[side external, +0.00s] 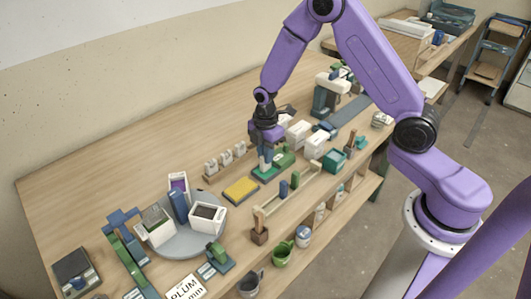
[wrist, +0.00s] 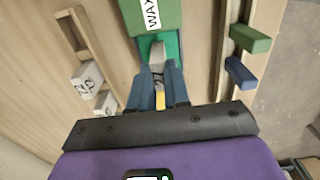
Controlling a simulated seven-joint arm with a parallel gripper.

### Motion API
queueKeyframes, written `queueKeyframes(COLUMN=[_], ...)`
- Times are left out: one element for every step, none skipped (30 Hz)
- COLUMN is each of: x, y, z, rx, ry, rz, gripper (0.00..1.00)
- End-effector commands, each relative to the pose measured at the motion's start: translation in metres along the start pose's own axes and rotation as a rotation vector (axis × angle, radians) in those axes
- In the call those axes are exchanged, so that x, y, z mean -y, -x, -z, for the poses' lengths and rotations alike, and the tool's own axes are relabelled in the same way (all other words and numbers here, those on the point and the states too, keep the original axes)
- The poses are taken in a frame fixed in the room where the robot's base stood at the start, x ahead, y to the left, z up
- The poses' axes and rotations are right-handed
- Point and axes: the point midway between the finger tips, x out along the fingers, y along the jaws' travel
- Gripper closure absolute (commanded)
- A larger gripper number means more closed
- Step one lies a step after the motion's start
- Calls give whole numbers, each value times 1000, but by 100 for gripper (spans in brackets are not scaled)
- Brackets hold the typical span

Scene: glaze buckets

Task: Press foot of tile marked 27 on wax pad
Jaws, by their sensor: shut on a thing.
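My gripper (side external: 265,165) points down over the green wax pad (side external: 266,174). In the wrist view its two blue fingers (wrist: 158,90) are shut on a small pale tile (wrist: 157,61), whose visible end stands over the green pad surface (wrist: 171,46). A dark mark shows on the tile between the fingers, too small to read surely as 27. The fingers mostly hide the tile in the side view. I cannot tell whether its foot touches the pad. A green block (wrist: 153,20) labelled WAX adjoins the pad; it also shows in the side view (side external: 286,158).
A yellow pad (side external: 241,190) lies just left of the wax pad. Small white tiles (side external: 226,158) stand in a wooden rack behind it. In front is a wooden rail with green (wrist: 250,39) and blue (wrist: 241,73) pegs. A grey turntable (side external: 187,240) with containers is at left.

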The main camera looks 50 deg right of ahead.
Motion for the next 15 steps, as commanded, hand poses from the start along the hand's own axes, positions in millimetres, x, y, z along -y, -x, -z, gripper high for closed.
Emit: queueKeyframes(x=[2, 2, 2, 2, 2, 2, 2, 2, 1, 1, 1, 1, 0, 0, 0], y=[-2, -2, -2, -2, -2, -2, -1, 0, 2, 4, 6, 9, 11, 14, 16], z=[0, 0, 0, 0, 0, 0, 0, 0, 0, 0, 0, 0, 0, 0, 0], rx=[1, 1, 1, 1, 1, 1, 1, 1, 1, 1, 1, 1, 0, 0, 0], ry=[0, 0, 0, 0, 0, 0, 0, 0, 0, 0, 0, 0, 0, 1, 1], rz=[5, 5, 5, 5, 5, 5, 5, 5, 4, 4, 4, 3, 2, 1, 2], gripper=[100, 100, 100, 100, 100, 100, 100, 100, 100, 100, 100, 100, 100, 100, 100])
